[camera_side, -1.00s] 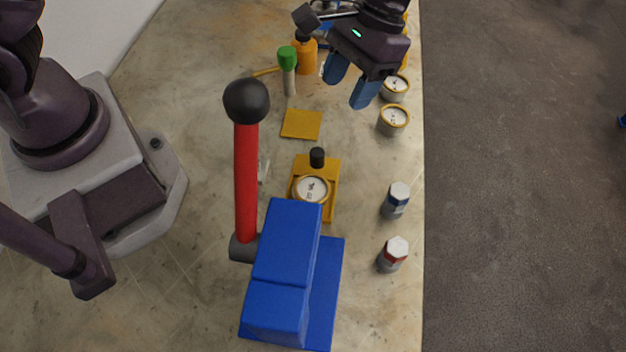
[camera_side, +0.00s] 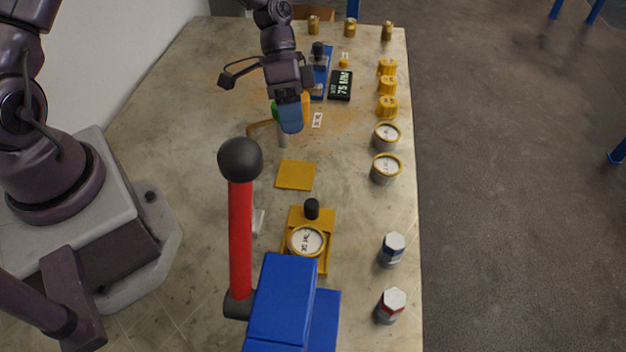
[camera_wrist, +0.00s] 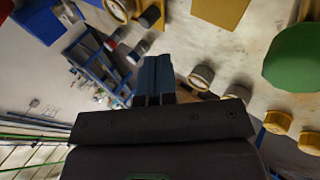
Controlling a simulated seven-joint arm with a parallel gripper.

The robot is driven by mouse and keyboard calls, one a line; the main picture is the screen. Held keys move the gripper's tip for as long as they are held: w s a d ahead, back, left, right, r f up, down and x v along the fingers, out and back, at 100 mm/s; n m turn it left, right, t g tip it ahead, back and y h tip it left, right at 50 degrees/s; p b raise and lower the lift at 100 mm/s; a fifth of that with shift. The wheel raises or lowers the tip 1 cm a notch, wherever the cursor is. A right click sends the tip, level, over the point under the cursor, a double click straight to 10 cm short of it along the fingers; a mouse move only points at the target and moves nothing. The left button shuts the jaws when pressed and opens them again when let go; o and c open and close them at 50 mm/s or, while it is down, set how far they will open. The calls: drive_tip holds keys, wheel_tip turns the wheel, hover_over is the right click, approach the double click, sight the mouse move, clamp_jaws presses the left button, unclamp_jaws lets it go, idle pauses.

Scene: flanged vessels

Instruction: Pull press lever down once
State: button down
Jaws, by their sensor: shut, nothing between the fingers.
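The press lever is a red arm (camera_side: 240,240) with a round black knob (camera_side: 240,159) at its top. It stands upright, pivoting at a dark hub (camera_side: 238,304) on the side of the blue press (camera_side: 284,305) at the bottom of the side view. My gripper (camera_side: 291,120) hangs beyond the knob, up and to its right in the picture, and does not touch the lever. Its blue fingers are shut and empty; they also show shut in the wrist view (camera_wrist: 153,80). The lever is not clearly visible in the wrist view.
A yellow fixture (camera_side: 311,216) holds a labelled round vessel (camera_side: 306,241) beside the press. A yellow pad (camera_side: 296,175) lies between it and my gripper. A green-topped tool is partly hidden behind my gripper. Cans (camera_side: 386,168) and capped bottles (camera_side: 391,250) line the right table edge.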

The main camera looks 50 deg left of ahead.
drive_tip(key=d+m, duration=0.2)
drive_tip(key=m, duration=0.3)
approach(320, 211)
drive_tip(key=shift+t, duration=0.4)
drive_tip(key=x, duration=0.4)
drive_tip(key=shift+s+d+f, duration=0.2)
drive_tip(key=shift+s+f, duration=0.05)
drive_tip(key=shift+s, duration=0.15)
